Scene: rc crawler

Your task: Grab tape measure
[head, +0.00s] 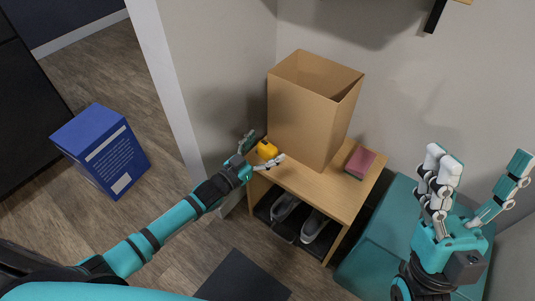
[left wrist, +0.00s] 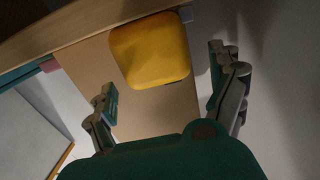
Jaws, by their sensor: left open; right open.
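The tape measure is a small yellow block (head: 267,149) on the left end of the wooden bench, in front of the cardboard box. In the left wrist view the yellow tape measure (left wrist: 150,50) is large at the top, a little beyond and between the fingertips. My left gripper (head: 264,151) is open, with its fingers on either side of the tape measure in the head view; it also shows in the left wrist view (left wrist: 162,78). I cannot tell whether a finger touches it. My right gripper (head: 478,172) is open and empty, raised at the right above a teal box.
A tall open cardboard box (head: 308,115) stands on the wooden bench (head: 318,191) behind the tape measure. A dark red book (head: 360,162) lies to its right. Shoes (head: 284,207) sit on the shelf below. A blue box (head: 103,150) stands on the floor at left.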

